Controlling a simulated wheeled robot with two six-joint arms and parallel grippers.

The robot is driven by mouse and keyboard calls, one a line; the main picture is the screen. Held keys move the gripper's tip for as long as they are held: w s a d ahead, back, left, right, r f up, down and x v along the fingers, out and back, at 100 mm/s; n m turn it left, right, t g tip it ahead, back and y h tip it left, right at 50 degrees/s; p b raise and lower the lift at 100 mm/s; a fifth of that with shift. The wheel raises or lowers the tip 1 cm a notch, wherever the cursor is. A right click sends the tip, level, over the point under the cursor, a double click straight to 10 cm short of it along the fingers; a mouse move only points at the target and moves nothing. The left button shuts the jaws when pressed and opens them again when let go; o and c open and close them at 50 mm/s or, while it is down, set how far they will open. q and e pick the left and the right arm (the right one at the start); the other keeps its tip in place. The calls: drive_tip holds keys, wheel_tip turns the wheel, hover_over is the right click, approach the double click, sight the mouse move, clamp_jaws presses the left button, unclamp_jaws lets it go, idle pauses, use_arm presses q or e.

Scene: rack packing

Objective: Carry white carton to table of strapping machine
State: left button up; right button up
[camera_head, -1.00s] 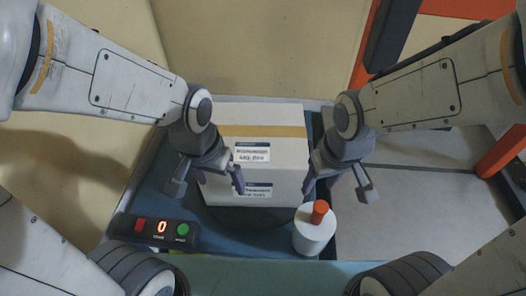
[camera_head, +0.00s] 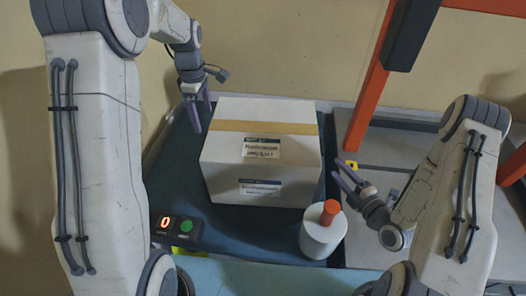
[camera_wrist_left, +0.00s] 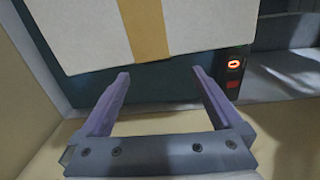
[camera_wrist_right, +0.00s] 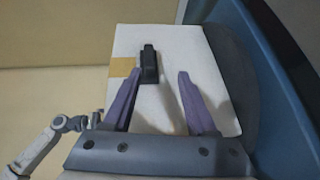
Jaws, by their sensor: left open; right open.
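The white carton (camera_head: 222,150), with a tan tape band and two labels, sits upright on a dark blue surface (camera_head: 265,228) in the head view. My left gripper (camera_head: 203,116) is open beside the carton's far left corner, apart from it. In the left wrist view the carton (camera_wrist_left: 95,35) lies beyond the open fingers (camera_wrist_left: 163,85). My right gripper (camera_head: 345,172) is open just right of the carton, with a small gap.
A white cylinder with an orange top (camera_head: 321,235) stands near the carton's front right. A control box (camera_head: 170,231) showing 0, with a green button, is at front left. An orange post (camera_head: 368,85) rises at the back right. A grey surface (camera_head: 395,165) lies to the right.

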sight(324, 147)
use_arm(q)
drive_tip(key=shift+w+a+n, duration=0.15)
drive_tip(key=shift+w+n, duration=0.35)
drive_tip(key=shift+n, duration=0.1)
use_arm(e)
drive_tip(key=shift+s+d+r+t, duration=0.2)
drive_tip(key=shift+s+r+t, duration=0.2)
drive_tip(key=shift+s+t, duration=0.25)
drive_tip(key=shift+w, duration=0.1)
use_arm(q)
wheel_tip(324, 147, down, 11)
drive_tip(key=shift+r, duration=0.2)
use_arm(e)
drive_tip(key=x, duration=1)
drive_tip(key=shift+w+a+r, duration=0.1)
drive_tip(key=shift+w+a, duration=0.05)
drive_tip(key=shift+w, duration=0.1)
use_arm(q)
drive_tip(key=c, duration=0.7)
use_arm(e)
drive_tip(key=c, duration=0.7)
use_arm(q)
drive_tip(key=c, duration=0.5)
use_arm(e)
clamp_jaws()
use_arm(q)
clamp_jaws()
drive_tip(key=shift+r, duration=0.1)
